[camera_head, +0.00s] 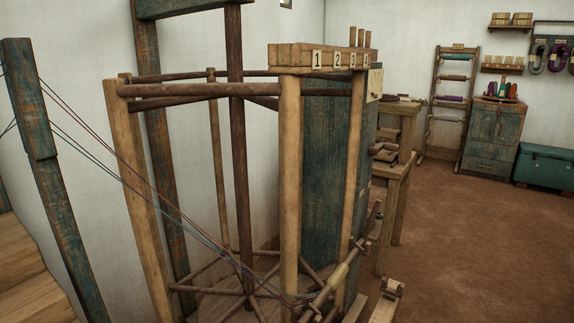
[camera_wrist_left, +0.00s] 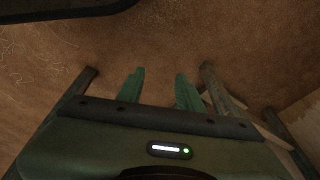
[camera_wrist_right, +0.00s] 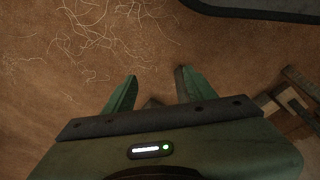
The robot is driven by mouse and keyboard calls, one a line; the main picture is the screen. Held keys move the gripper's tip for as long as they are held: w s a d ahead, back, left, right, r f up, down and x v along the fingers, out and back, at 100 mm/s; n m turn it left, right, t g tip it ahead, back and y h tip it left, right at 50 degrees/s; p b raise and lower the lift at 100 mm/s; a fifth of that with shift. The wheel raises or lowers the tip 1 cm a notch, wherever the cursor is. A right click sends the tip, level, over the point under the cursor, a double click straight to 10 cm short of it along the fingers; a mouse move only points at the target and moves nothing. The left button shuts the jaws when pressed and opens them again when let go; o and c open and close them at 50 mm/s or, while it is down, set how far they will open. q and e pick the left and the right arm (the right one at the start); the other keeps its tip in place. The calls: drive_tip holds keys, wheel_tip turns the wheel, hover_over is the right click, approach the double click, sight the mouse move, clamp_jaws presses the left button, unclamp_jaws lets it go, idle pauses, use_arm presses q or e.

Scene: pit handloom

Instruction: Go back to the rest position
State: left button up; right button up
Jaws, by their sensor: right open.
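My left gripper (camera_wrist_left: 157,88) shows in the left wrist view with its two green fingers apart and nothing between them. It points down over the brown floor (camera_wrist_left: 165,30). My right gripper (camera_wrist_right: 153,90) shows in the right wrist view, also with its fingers apart and empty above the floor. Neither gripper is in the head view. In the head view a wooden warping frame (camera_head: 288,180) with light posts and dark rails stands close in front. A block with numbers (camera_head: 320,58) sits on its top.
Thin coloured threads (camera_head: 130,175) run from a blue-green post (camera_head: 50,180) to the frame's foot. A wooden table (camera_head: 398,180), a yarn rack (camera_head: 450,100), a cabinet (camera_head: 492,138) and a teal chest (camera_head: 545,167) stand further back. Bare floor (camera_head: 470,240) is free at right.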

use_arm(q)
drive_tip(key=s+a+f+p, duration=0.1)
drive_tip(key=s+f+p, duration=0.1)
drive_tip(key=s+p, duration=0.4)
drive_tip(key=s+a+f+g+p, duration=0.1)
drive_tip(key=s+a+f+p, duration=0.1)
drive_tip(key=s+p, duration=0.5)
drive_tip(key=s+f, duration=0.1)
drive_tip(key=s, duration=0.4)
drive_tip(key=shift+s+f+g, duration=0.25)
drive_tip(key=shift+g, duration=0.05)
use_arm(e)
drive_tip(key=s+d+f, duration=0.1)
drive_tip(key=s+f, duration=0.1)
drive_tip(key=s, duration=0.7)
drive_tip(key=s+d+f+g, duration=0.1)
drive_tip(key=s+d+f, duration=0.1)
drive_tip(key=s, duration=0.7)
drive_tip(key=shift+s+f, duration=0.2)
drive_tip(key=shift+f, duration=0.55)
use_arm(q)
drive_tip(key=shift+a, duration=0.1)
use_arm(e)
drive_tip(key=shift+d, duration=0.1)
